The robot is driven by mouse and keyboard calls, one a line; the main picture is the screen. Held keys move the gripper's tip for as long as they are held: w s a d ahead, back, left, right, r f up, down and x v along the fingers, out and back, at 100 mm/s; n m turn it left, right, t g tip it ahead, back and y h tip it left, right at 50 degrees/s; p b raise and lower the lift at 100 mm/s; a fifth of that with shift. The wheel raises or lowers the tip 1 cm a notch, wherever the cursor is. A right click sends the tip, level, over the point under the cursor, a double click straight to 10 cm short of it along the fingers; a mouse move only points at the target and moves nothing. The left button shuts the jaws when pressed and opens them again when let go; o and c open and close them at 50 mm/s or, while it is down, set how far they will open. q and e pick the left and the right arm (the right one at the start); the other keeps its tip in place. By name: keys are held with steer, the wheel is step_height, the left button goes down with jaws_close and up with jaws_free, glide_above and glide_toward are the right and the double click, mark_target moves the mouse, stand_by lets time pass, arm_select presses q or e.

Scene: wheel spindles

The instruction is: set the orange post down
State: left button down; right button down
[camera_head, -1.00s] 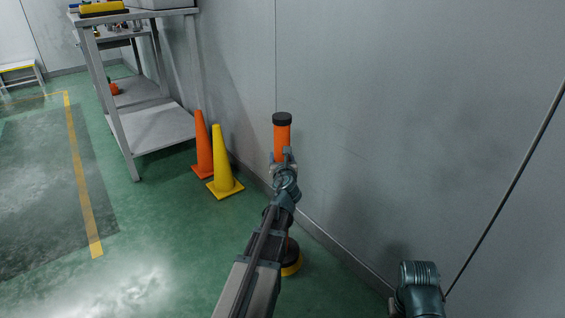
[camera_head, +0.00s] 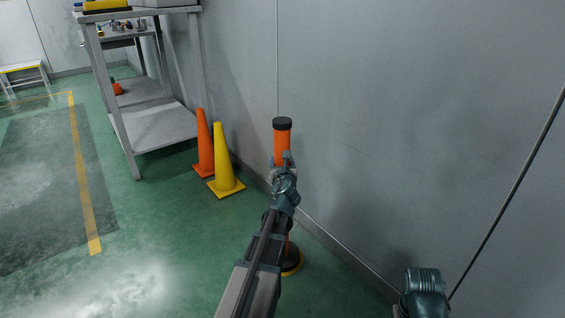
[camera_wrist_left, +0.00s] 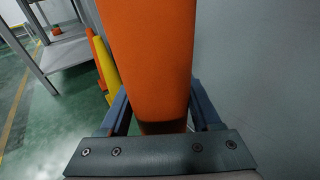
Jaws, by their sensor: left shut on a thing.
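The orange post (camera_head: 282,140) has a black cap on top and stands upright close to the grey wall. Its dark base with a yellow rim (camera_head: 291,262) shows low behind my left arm, near the floor. My left gripper (camera_head: 283,163) is shut on the post's upper part. In the left wrist view the post (camera_wrist_left: 150,50) fills the middle, between the two fingers of my left gripper (camera_wrist_left: 160,110). The middle of the post is hidden by my arm. I cannot tell whether the base touches the floor.
An orange cone (camera_head: 203,145) and a yellow cone (camera_head: 221,165) stand by the wall, left of the post. A grey metal shelf table (camera_head: 150,128) stands farther back. Green floor (camera_head: 160,235) at the left is clear. The wall (camera_head: 400,120) is close on the right.

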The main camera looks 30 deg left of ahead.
arm_select(q)
steer(key=shift+c, duration=0.5)
jaws_free()
arm_select(e)
steer(key=shift+f, duration=0.1)
arm_select(q)
steer(key=p+v, duration=0.1)
steer(key=v, duration=1.1)
steer(key=shift+p, duration=0.35)
arm_select(e)
steer(key=shift+s+d+r, duration=0.65)
steer(key=shift+s+r, duration=0.3)
steer(key=shift+r, duration=0.05)
